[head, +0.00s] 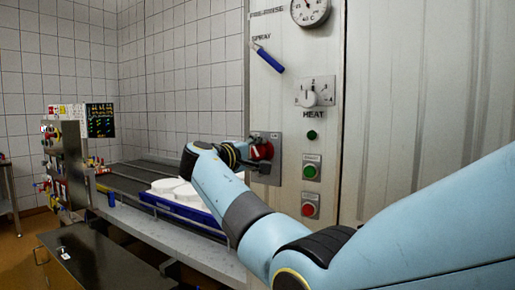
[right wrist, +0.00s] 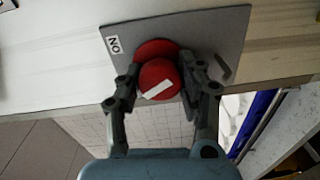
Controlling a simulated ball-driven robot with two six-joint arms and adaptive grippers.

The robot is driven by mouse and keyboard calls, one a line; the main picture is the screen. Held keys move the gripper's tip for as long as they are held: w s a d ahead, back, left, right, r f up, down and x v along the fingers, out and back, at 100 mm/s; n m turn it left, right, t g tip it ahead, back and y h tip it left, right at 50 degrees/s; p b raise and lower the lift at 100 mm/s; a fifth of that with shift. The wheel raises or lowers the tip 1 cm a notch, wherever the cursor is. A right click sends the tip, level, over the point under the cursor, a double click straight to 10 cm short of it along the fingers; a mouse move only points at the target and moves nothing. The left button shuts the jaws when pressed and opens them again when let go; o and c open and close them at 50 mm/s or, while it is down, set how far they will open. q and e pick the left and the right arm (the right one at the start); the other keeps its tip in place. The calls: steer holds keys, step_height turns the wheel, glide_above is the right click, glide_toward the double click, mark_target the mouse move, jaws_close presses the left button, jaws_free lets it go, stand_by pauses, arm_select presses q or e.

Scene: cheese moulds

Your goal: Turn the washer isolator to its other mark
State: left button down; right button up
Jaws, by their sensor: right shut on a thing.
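The washer isolator is a red rotary knob (head: 262,151) on a grey plate (head: 276,140) fixed to the washer's pale front panel. In the right wrist view the red knob (right wrist: 158,78) carries a white bar, which lies slanted across its face. An "ON" label (right wrist: 114,44) sits near one corner of the plate (right wrist: 205,28); any other label is hidden or not readable. My right gripper (head: 256,154) reaches the knob from the left. In the right wrist view the fingers of my right gripper (right wrist: 162,70) are closed on the knob from both sides. My left gripper is out of view.
Above are a blue spray lever (head: 268,58), a heat selector (head: 311,96) and a dial gauge (head: 310,10). Green (head: 310,171) and red (head: 309,209) push buttons sit right of the isolator. A blue tray (head: 190,214) with white moulds (head: 178,190) stands on the conveyor to the left.

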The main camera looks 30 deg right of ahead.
steer(key=shift+r+n+p, duration=0.15)
steer(key=shift+n+p, duration=0.5)
steer(key=shift+n, duration=0.75)
steer(key=o, duration=0.8)
steer(key=shift+c, duration=0.2)
steer(key=o, duration=0.4)
steer(key=shift+d, duration=0.15)
steer(key=shift+a, duration=0.3)
steer(key=v, duration=0.7)
